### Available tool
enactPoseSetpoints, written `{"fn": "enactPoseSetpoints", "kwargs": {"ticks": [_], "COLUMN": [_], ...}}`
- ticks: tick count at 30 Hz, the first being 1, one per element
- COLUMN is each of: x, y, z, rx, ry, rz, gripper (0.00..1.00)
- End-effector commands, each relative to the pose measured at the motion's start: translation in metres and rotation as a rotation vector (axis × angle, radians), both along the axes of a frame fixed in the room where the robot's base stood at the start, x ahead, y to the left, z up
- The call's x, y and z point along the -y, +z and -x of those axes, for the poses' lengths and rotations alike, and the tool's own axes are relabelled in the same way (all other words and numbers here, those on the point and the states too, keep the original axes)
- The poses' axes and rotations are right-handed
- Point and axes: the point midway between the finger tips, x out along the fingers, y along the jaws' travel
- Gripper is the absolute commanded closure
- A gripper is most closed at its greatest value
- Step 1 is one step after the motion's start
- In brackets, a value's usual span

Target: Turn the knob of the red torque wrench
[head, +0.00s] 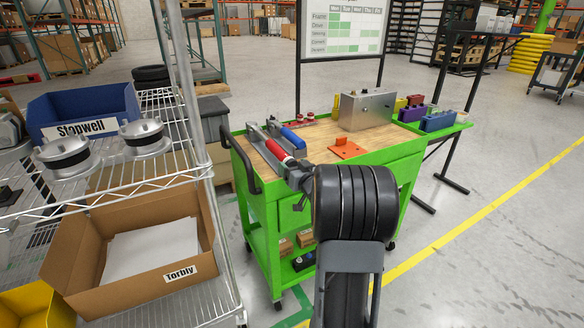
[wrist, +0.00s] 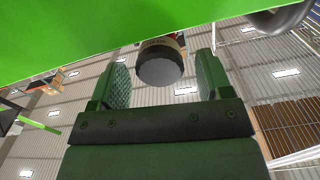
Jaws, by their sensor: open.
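The red torque wrench (head: 278,149) lies in a grey fixture on the left side of the green cart's wooden top, its red grip angled toward the front edge. A blue-handled wrench (head: 292,138) lies beside it. In the wrist view the round dark end of the knob (wrist: 160,70) shows end-on, with a reddish band behind it. My gripper (wrist: 163,62) is open, one finger on each side of the knob, with visible gaps on both sides. In the head view my gripper (head: 304,190) is at the cart's front edge, partly hidden by my arm.
A wire shelf (head: 190,178) with a cardboard box (head: 130,275) stands close on the left. Floor to the right is clear.

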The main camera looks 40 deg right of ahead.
Motion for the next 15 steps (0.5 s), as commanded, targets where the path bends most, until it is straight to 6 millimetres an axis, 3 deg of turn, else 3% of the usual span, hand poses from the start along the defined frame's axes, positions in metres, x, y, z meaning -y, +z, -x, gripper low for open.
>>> {"fn": "enactPoseSetpoints", "kwargs": {"ticks": [15], "x": [0.0014], "y": [-0.0001], "z": [-0.0103], "rx": [-0.001], "ry": [-0.001], "rz": [0.000], "gripper": [0.30]}}
